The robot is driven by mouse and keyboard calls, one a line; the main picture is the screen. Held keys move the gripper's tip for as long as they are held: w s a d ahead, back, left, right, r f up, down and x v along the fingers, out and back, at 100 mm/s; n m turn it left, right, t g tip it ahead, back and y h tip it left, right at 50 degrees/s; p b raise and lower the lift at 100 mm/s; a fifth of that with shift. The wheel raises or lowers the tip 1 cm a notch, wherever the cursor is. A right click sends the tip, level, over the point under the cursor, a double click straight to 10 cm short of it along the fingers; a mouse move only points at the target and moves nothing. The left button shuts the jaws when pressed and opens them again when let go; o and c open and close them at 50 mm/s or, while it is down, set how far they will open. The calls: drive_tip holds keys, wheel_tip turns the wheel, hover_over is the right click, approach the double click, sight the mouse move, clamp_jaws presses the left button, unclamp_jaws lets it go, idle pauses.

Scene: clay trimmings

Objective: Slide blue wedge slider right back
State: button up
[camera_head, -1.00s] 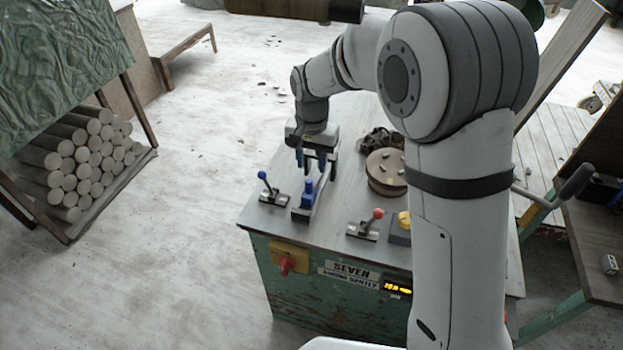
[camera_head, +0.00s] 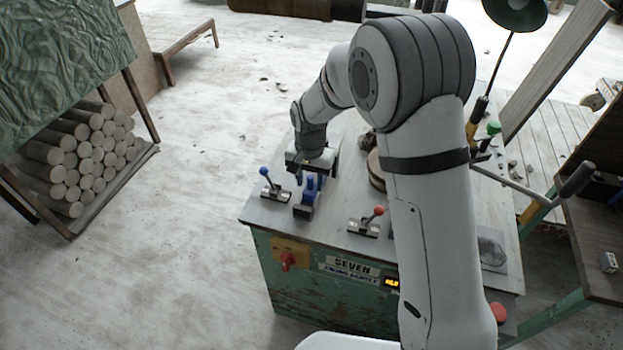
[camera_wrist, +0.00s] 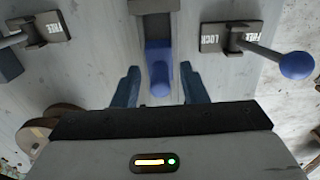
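The blue wedge slider (camera_head: 309,187) sits on its short track near the front edge of the grey bench top. In the wrist view the slider (camera_wrist: 158,62) points toward my gripper, with the grey track (camera_wrist: 153,6) beyond it. My gripper (camera_wrist: 158,86) is open, with one dark blue finger on each side of the slider's near end. A gap shows on both sides, so neither finger appears to touch it. In the head view my gripper (camera_head: 312,174) is just behind and over the slider, partly hiding its far side and the track there.
A blue-knobbed lever (camera_head: 270,184) stands just left of the slider; it also shows in the wrist view (camera_wrist: 297,65). A red-knobbed lever (camera_head: 368,220) stands to the right. A round wooden piece (camera_head: 375,170) lies behind, partly hidden by my arm. A red switch (camera_head: 288,259) is on the bench front.

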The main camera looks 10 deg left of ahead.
clamp_jaws()
idle(0.4)
drive_tip(key=w, duration=0.3)
drive_tip(key=shift+w+d, duration=0.15)
drive_tip(key=shift+d, duration=0.1)
unclamp_jaws()
drive_tip(key=shift+r, duration=0.15)
wheel_tip(320, 180, up, 8)
drive_tip(key=shift+f+b, duration=0.2)
drive_tip(key=shift+b, duration=0.1)
